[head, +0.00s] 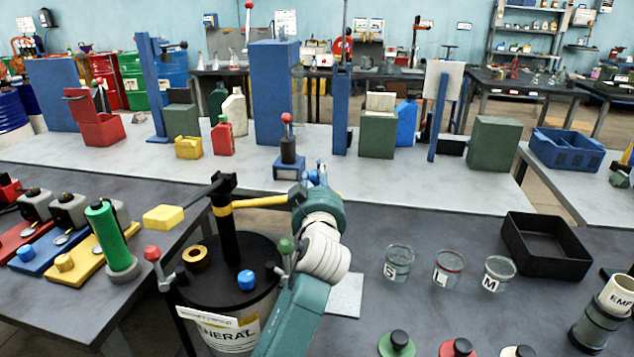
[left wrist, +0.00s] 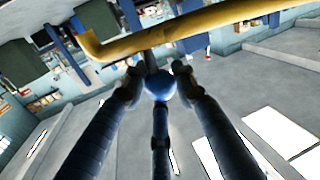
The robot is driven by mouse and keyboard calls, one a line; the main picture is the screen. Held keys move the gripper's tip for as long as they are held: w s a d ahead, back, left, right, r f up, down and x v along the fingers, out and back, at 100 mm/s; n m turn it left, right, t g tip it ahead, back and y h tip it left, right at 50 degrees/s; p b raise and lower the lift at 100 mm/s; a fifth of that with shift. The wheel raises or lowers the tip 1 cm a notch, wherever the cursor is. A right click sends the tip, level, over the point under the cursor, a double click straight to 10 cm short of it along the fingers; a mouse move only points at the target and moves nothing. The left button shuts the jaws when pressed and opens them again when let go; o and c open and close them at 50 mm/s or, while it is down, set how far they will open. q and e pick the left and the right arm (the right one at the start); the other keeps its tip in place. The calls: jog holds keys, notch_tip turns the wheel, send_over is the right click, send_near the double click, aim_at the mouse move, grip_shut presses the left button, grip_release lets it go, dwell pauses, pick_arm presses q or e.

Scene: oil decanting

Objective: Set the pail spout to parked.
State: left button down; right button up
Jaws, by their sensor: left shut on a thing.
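The pail (head: 232,337) is a drum marked "GENERAL" with a dark lid, standing at the front. A black post (head: 229,236) with a yellow collar rises from the lid. The yellow spout (head: 260,201) runs from this collar to the right, partly behind my left wrist; it also crosses the top of the left wrist view (left wrist: 200,29), bent at one end. My left gripper (head: 311,181) is shut on a blue ball knob (left wrist: 160,85), one finger on each side. In the head view the knob is small and partly hidden. My right gripper is not in view.
Jars S, L and M (head: 448,269) and a black tray (head: 546,247) stand right. A green bottle-like cylinder (head: 107,232) stands left. Cans and blue posts line the bench behind.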

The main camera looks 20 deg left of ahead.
pick_arm(q)
jog(key=shift+f, duration=0.15)
jog(key=c, duration=1.5)
grip_release()
jog(key=shift+o, duration=0.7)
jog(key=shift+w, duration=0.1)
jog(key=shift+s+d, duration=0.15)
jog(key=shift+s, duration=0.2)
jog(key=v, duration=0.6)
jog(key=shift+s+d, duration=0.1)
jog(key=shift+s, duration=0.25)
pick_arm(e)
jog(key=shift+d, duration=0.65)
